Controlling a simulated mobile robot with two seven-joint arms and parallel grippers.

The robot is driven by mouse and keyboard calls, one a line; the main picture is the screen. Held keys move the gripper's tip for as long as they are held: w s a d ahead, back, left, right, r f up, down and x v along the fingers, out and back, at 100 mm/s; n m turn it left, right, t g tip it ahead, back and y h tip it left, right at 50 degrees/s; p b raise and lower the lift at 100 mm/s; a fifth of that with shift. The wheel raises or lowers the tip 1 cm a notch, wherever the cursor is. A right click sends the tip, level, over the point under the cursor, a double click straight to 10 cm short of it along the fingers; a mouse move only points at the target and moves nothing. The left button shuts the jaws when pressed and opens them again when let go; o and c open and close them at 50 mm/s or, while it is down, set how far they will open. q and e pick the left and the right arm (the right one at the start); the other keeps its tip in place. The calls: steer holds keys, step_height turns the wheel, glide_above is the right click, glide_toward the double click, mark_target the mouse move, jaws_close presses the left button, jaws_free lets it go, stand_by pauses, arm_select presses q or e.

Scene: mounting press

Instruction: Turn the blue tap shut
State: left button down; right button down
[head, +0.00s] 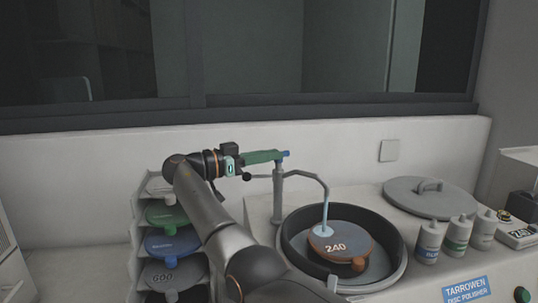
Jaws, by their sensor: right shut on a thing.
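The blue tap handle (286,153) sits at the top of a grey upright tap post (278,195) behind the polisher bowl; only its end shows. My right gripper (270,156), with green fingers, reaches it from the left and is shut on it. The fingers hide most of the handle. The tap's spout (305,174) bends right and down over the bowl. A pale blue stream of water (325,212) falls from it onto the brown 240 disc (340,246) and spreads there. My left gripper is not in view.
The dark bowl (292,232) surrounds the disc. A grey round lid (416,197) lies at its right. Several bottles (456,236) stand front right. A rack of coloured discs (166,243) stands left, close to my arm. A pale wall (350,150) rises behind.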

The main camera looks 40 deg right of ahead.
steer(key=shift+f, duration=0.3)
steer(key=c, duration=0.9)
jaws_free()
steer(key=shift+s, duration=0.1)
steer(key=shift+d, duration=0.1)
steer(key=shift+r, duration=0.2)
